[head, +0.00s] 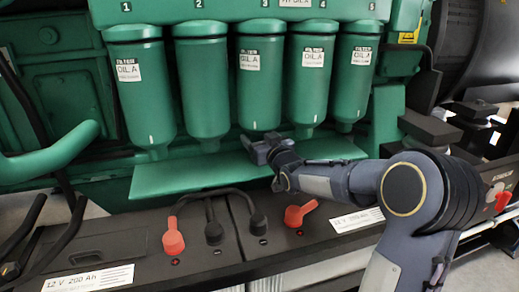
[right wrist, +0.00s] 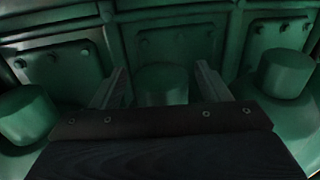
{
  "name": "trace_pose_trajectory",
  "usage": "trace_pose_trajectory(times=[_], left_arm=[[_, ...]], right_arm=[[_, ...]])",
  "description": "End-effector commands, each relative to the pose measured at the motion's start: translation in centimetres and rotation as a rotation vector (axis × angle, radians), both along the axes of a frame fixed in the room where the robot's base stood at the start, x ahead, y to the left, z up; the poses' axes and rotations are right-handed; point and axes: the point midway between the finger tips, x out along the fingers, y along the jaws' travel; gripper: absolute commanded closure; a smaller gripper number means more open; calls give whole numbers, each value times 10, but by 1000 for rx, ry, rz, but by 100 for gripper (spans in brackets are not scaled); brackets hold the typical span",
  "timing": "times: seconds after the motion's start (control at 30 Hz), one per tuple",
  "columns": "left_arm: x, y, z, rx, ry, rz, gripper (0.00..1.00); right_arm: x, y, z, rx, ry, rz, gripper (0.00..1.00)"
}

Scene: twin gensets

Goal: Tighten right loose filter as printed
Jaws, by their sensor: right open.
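Several green oil filters with white OIL.A labels hang in a row, numbered 1 to 5: filter 1 (head: 140,100), filter 2 (head: 203,95), filter 3 (head: 261,100), filter 4 (head: 309,95) and filter 5 (head: 353,95). Small white marks show low on several. My right gripper (head: 262,149) is just under filter 3. In the right wrist view its open fingers (right wrist: 162,82) stand on either side of a green cylindrical end (right wrist: 162,92), with gaps; contact cannot be told. Which filter is loose cannot be told. My left gripper is not in view.
A green ledge (head: 185,176) runs under the filters. Black batteries (head: 110,250) with red terminal covers (head: 173,238) and black cables stand in front. A green pipe (head: 50,158) is at left. Neighbouring cylinder ends (right wrist: 25,115) (right wrist: 286,73) flank the gripper.

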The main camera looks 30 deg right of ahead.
Motion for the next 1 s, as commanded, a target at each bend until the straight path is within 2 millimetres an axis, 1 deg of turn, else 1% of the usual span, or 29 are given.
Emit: trace_pose_trajectory(times=[0.03,0.1,0.17,0.27,0.3,0.33,0.5,0.7,0.83,1.0], left_arm=[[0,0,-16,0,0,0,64],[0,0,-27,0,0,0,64],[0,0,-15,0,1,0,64],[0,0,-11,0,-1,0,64],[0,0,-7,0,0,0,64],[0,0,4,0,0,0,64],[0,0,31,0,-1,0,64],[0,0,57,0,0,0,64],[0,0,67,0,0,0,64],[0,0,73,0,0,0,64]], right_arm=[[0,3,-6,1,-5,-18,31],[0,4,-7,4,-1,-48,31],[1,5,2,6,-1,-76,31],[0,5,2,6,1,-132,31],[0,4,3,5,5,-156,31],[1,4,7,5,4,-171,31],[1,4,7,3,7,-272,31],[1,3,7,3,6,-405,31],[1,2,6,1,5,-477,31],[0,1,5,2,3,-530,31]])
